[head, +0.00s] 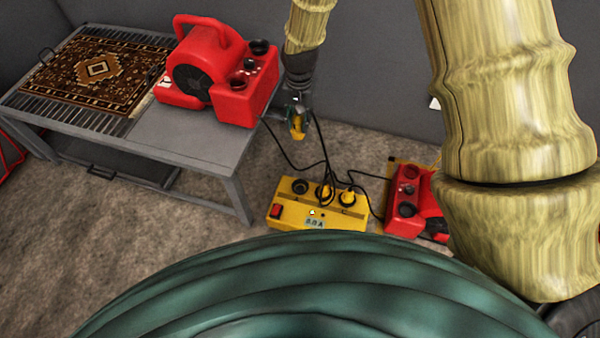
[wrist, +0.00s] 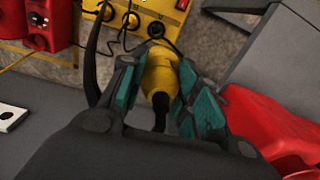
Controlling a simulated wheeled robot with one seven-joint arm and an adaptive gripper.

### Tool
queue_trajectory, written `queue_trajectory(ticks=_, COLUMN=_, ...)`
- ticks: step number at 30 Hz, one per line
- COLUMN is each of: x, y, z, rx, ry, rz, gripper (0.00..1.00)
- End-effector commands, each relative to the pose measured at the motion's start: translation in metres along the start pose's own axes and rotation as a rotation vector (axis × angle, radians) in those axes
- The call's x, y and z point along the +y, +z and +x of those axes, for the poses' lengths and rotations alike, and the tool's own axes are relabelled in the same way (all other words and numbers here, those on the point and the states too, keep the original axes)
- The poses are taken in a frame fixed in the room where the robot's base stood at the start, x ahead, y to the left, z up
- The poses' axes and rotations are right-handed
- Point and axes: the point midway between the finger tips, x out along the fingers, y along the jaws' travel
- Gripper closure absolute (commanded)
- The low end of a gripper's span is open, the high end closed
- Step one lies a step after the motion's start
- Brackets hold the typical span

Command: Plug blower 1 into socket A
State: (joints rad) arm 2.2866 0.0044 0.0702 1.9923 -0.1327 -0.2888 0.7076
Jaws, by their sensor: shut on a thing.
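My gripper (head: 298,116) is shut on a yellow plug (head: 297,127), held in the air right of the table. In the wrist view the plug (wrist: 160,75) sits between the teal finger pads (wrist: 160,92), its black cable trailing toward the palm. A yellow socket box (head: 285,215) lies on the floor below and beyond. Its leftmost socket (head: 300,187) looks empty; the other two hold yellow plugs (head: 325,191). One red blower (head: 215,75) stands on the table; another red blower (head: 405,210) is on the floor. Their numbers are not readable.
The grey table (head: 185,140) carries a patterned rug (head: 95,75) on a slatted part. Black cables (head: 280,150) cross the floor between table, box and floor blower. A red switch (head: 275,211) is on the box. Grey walls stand behind.

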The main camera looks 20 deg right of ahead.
Motion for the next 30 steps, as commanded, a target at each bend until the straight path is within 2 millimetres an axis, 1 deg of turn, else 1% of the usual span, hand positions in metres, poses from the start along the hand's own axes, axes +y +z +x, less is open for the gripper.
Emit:
queue_trajectory(ticks=1, x=0.001, y=-0.001, z=0.029, rx=-0.001, ry=0.001, rz=0.032, gripper=0.95)
queue_trajectory(ticks=12, x=0.004, y=-0.008, z=0.154, rx=0.005, ry=0.001, rz=0.293, gripper=0.95)
queue_trajectory(ticks=15, x=0.004, y=-0.01, z=0.187, rx=0.008, ry=0.0, rz=0.361, gripper=0.95)
queue_trajectory(ticks=18, x=0.006, y=-0.01, z=0.215, rx=0.01, ry=0.001, rz=0.421, gripper=0.95)
queue_trajectory(ticks=21, x=0.007, y=-0.011, z=0.235, rx=0.012, ry=-0.001, rz=0.469, gripper=0.95)
queue_trajectory(ticks=24, x=0.007, y=-0.012, z=0.248, rx=0.013, ry=-0.001, rz=0.502, gripper=0.95)
queue_trajectory(ticks=30, x=0.008, y=-0.012, z=0.257, rx=0.014, ry=-0.002, rz=0.527, gripper=0.95)
